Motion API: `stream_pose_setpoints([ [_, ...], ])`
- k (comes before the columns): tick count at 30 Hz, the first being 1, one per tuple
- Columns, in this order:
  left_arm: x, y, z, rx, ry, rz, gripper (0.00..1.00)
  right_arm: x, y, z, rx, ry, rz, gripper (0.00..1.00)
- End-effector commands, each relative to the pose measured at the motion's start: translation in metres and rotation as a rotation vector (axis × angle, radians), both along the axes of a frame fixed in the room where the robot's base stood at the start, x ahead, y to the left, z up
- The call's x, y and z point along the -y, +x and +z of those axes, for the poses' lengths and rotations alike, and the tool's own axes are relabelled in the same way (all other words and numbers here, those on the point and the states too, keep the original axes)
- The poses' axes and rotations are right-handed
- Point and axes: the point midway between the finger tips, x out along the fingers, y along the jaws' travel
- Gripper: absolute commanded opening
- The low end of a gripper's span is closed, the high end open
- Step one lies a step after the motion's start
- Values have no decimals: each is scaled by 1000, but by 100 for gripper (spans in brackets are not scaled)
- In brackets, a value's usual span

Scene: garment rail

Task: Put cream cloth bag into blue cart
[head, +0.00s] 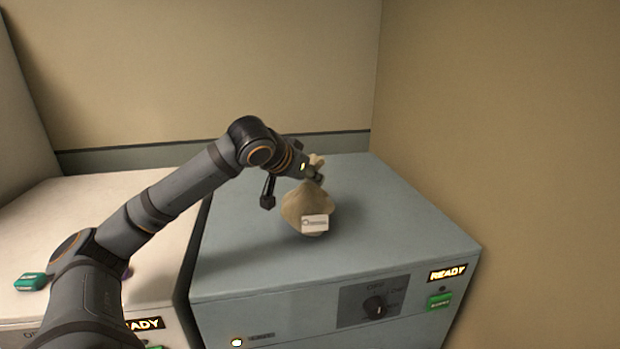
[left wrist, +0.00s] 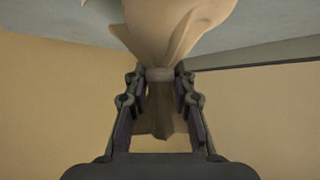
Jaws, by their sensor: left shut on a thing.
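The cream cloth bag (head: 306,203) is at the top of the grey-blue machine, with a white label on its front. My left gripper (head: 317,170) is at its gathered neck. In the left wrist view the two fingers of my left gripper (left wrist: 160,84) are shut on the bag's neck, with the bag's body (left wrist: 178,30) beyond them and the loose cloth end between the fingers. I cannot tell whether the bag's underside touches the machine top. The right gripper is not in view. No blue cart shows in either view.
The grey-blue machine (head: 400,228) has a dial and a lit READY panel on its front. A cream machine (head: 120,190) stands to its left, with a green object (head: 32,282) on it. Walls close off the back and right. The grey-blue top is otherwise clear.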

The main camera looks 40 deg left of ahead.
Motion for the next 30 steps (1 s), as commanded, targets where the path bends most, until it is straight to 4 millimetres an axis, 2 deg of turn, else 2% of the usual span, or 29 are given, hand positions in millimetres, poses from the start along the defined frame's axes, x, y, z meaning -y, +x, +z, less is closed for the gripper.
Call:
stream_pose_setpoints([
  [1, 0, 0, 0, 0, 0, 0, 28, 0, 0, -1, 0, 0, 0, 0],
  [6, 0, 0, 0, 0, 0, 0, 48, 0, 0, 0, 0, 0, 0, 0],
  [14, 0, 0, 1, 0, 0, 0, 48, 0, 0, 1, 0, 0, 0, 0],
  [17, -1, -5, 2, 3, 4, 2, 48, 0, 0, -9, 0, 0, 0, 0],
  [20, 0, -18, 8, 5, 8, 3, 48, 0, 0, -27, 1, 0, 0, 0],
  [23, 2, -39, 24, 8, 7, 3, 48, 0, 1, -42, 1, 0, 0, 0],
  [27, 5, -65, 50, 8, 4, 3, 48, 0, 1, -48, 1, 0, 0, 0],
  [30, 6, -80, 62, 5, 2, 2, 48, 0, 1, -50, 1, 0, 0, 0],
])
